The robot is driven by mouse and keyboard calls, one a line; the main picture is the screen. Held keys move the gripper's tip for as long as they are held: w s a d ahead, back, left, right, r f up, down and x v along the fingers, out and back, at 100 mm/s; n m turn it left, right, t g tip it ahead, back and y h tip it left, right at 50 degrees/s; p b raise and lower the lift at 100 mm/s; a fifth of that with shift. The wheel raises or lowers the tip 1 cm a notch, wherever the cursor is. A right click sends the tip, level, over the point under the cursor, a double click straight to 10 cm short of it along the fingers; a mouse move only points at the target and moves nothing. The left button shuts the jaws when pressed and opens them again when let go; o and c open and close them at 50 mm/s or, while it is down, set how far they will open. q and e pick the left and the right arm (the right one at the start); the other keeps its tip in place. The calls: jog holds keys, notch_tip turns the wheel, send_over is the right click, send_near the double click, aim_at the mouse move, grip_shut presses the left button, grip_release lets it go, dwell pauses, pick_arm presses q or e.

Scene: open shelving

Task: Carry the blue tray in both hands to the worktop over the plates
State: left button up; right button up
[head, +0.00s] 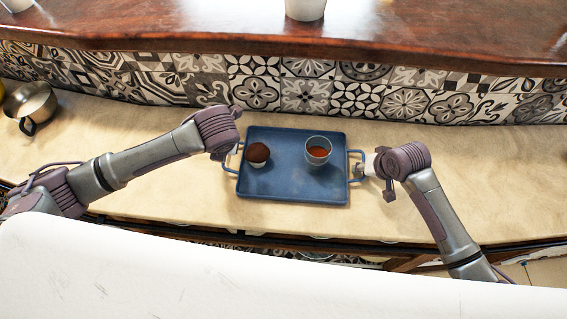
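The blue tray (290,183) is level at the middle of the pale worktop (440,160); I cannot tell whether it rests on it or hangs just above. It carries a small cup with a brown, muffin-like top (258,154) and a glass of reddish-brown drink (318,150), both upright. My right gripper (366,166) is at the tray's right handle, its fingers small and partly hidden by the wrist. My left gripper (232,150) is at the left handle, mostly hidden under its wrist. Whether either is closed does not show clearly. Pale rims, perhaps plates (318,255), show below the worktop's front edge.
A metal pan (31,102) stands at the far left of the worktop. A patterned tile wall (300,92) and a raised dark wooden counter (200,22) close off the back. A white pot (305,9) stands on that counter. The worktop right of my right arm is clear.

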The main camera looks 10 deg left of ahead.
pick_arm(q)
jog(key=v, duration=0.4)
jog(key=shift+r, duration=0.15)
pick_arm(e)
jog(key=v, duration=1.2)
